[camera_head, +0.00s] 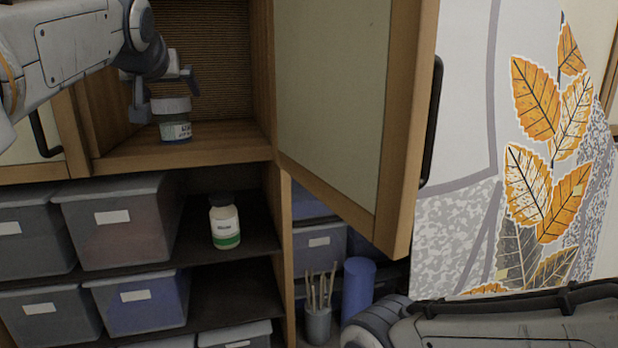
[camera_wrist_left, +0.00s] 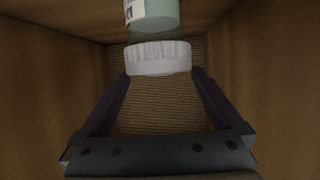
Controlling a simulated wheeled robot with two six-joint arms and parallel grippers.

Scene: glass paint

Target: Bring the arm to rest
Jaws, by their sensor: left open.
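My left gripper (camera_head: 163,98) is inside the open upper cupboard compartment (camera_head: 230,142). It is open, with a finger on either side of a small jar (camera_head: 176,131) that has a grey-white lid and a pale label. The jar stands upright on the compartment floor. In the left wrist view the jar's white lid (camera_wrist_left: 158,57) is between and just beyond the spread fingertips (camera_wrist_left: 160,80), and I cannot tell whether they touch it. My right arm shows at the lower right of the head view, but its gripper is out of view.
The open cupboard door (camera_head: 335,110) swings out to the right of the compartment. Below, a white and green jar (camera_head: 225,224) stands on a shelf beside grey bins (camera_head: 117,240). A cup of brushes (camera_head: 318,322) and a blue cylinder (camera_head: 358,285) stand lower. A leaf-painted panel (camera_head: 460,120) is at right.

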